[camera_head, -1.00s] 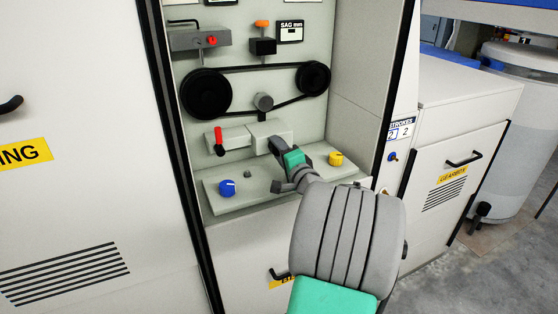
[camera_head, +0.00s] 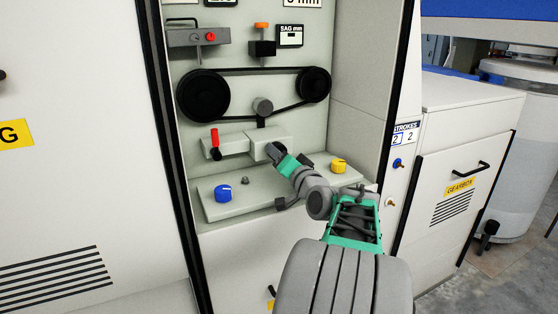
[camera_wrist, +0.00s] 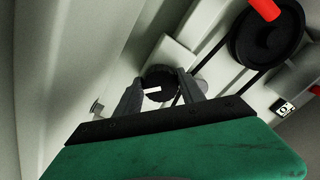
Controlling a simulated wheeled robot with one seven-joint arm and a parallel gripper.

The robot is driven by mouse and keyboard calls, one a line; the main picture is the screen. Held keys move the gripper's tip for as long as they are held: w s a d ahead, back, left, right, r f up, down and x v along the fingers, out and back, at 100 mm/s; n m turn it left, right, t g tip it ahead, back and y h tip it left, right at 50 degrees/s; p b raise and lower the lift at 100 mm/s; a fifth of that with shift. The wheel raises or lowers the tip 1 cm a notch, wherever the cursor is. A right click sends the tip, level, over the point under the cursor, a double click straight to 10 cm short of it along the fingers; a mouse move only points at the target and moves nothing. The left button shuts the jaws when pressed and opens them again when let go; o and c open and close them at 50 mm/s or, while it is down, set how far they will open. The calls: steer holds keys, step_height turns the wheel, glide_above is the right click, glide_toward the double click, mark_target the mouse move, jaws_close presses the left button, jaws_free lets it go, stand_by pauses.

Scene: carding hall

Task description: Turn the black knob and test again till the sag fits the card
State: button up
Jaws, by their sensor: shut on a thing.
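The black knob (camera_wrist: 160,89), round with a white mark, sits between the two fingers of my gripper (camera_wrist: 160,82) in the wrist view. My gripper is shut on it. In the head view my gripper (camera_head: 275,153) reaches the front of the pale block below the belt and largely hides the knob. A black belt (camera_head: 262,70) runs around a large left pulley (camera_head: 204,95) and a smaller right pulley (camera_head: 314,84). The card marked SAG mm (camera_head: 290,36) is above; its figure is too small to read. Another card (camera_head: 302,3) is cut off at the top.
A red lever (camera_head: 215,138) stands left of the block. A blue knob (camera_head: 223,193) and a yellow knob (camera_head: 339,166) sit on the sloping ledge. A box with an orange top (camera_head: 262,45) is above the belt. Cabinet side walls flank the bay.

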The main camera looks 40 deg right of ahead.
stand_by(0.3)
steer(key=o, duration=1.4)
steer(key=shift+c, duration=0.2)
steer(key=v, duration=0.7)
steer(key=shift+s+a, duration=0.2)
steer(key=shift+s, duration=0.2)
